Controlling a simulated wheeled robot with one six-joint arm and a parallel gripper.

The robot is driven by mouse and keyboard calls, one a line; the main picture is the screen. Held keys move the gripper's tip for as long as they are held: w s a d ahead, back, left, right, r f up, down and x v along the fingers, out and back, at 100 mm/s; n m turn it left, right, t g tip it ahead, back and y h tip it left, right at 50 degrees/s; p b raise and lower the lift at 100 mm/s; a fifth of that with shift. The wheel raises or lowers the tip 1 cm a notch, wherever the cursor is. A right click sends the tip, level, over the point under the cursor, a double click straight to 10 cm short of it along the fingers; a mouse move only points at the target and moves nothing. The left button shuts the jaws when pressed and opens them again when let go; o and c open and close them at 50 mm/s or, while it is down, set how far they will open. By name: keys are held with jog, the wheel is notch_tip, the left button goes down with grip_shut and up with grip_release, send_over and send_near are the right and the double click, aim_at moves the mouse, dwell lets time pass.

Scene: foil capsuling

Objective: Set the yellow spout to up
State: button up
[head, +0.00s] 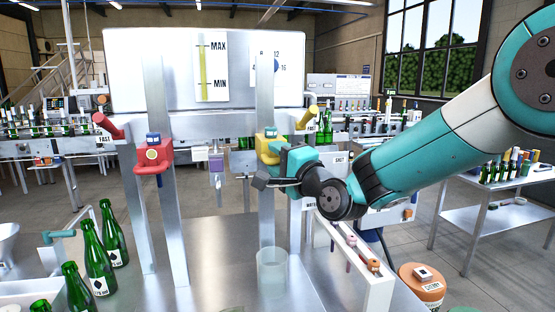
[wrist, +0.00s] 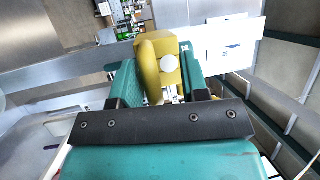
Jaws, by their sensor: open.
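The yellow spout (head: 268,145) is fixed to the right metal post, its upper part showing just above my gripper (head: 278,172) in the head view. My gripper is open and close to it, covering its lower part. In the wrist view the yellow spout (wrist: 172,66) shows as a block with a pale round knob and a curved yellow pipe on its left. It lies between the two teal fingers of my gripper (wrist: 160,84). I cannot tell whether the fingers touch it. The spout's exact setting is hard to tell.
A red spout (head: 154,155) sits on the left post. A clear beaker (head: 271,271) stands on the metal table below my gripper. Green bottles (head: 97,258) stand at the left. A yellow cylinder (head: 306,117) leans behind the right post. A white rack (head: 352,255) is at the right.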

jog(key=shift+f, duration=0.1)
jog(key=shift+s+d+f+b, duration=0.15)
jog(key=shift+s+d+b, duration=0.1)
jog(key=shift+b, duration=0.1)
jog(key=b+v, duration=0.8)
jog(key=v, duration=0.8)
jog(key=shift+s+d+b, duration=0.2)
jog(key=shift+s+b, duration=0.1)
jog(key=shift+b, duration=0.05)
jog(key=s+a+f+n+g+h, duration=0.1)
jog(key=s+f+n+g+h, duration=0.2)
jog(key=s+f+n+g, duration=0.75)
jog(key=s+d+f+n+g+h, duration=0.5)
jog(key=s+d+n, duration=0.1)
jog(key=s, duration=0.6)
jog(key=shift+d+f, duration=0.2)
jog(key=shift+d, duration=0.5)
